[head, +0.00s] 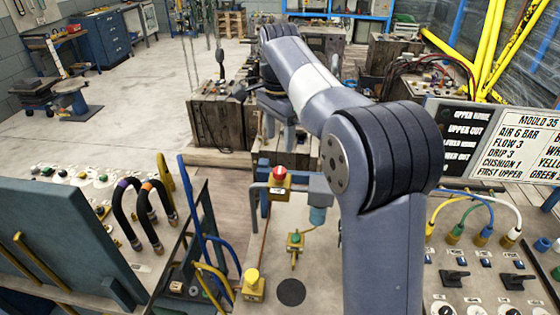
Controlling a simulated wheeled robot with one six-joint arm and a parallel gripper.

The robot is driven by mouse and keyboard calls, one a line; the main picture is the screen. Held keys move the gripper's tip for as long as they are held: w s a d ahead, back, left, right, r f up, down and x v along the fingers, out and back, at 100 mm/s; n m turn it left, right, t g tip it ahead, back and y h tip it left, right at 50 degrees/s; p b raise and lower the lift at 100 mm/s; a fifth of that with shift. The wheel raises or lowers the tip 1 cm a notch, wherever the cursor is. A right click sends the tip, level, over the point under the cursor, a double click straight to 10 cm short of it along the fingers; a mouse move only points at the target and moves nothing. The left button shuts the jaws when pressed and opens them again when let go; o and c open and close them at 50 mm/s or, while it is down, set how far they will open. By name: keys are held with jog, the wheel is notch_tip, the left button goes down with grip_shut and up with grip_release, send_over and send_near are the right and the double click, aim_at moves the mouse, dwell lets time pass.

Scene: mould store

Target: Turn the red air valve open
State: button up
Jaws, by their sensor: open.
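My arm reaches up from the bottom right and bends away from me. My gripper (279,133) hangs at its far end, pointing down in front of dark wooden crates, with its fingers apart and nothing visible between them. Nearer to me, a grey pipe assembly (319,185) stands left of my arm. The gripper does not appear to touch either; depth is hard to judge.
Black hoses (135,212) and blue and yellow rails (196,235) are at left. A control panel with coloured cables (480,265) is at right.

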aim_at(280, 170)
notch_tip(280, 170, down, 10)
jog(key=shift+s+r+p, duration=0.1)
jog(key=shift+p, duration=0.2)
jog(key=shift+c, duration=0.5)
jog(key=c, duration=0.9)
jog(key=shift+o, duration=0.2)
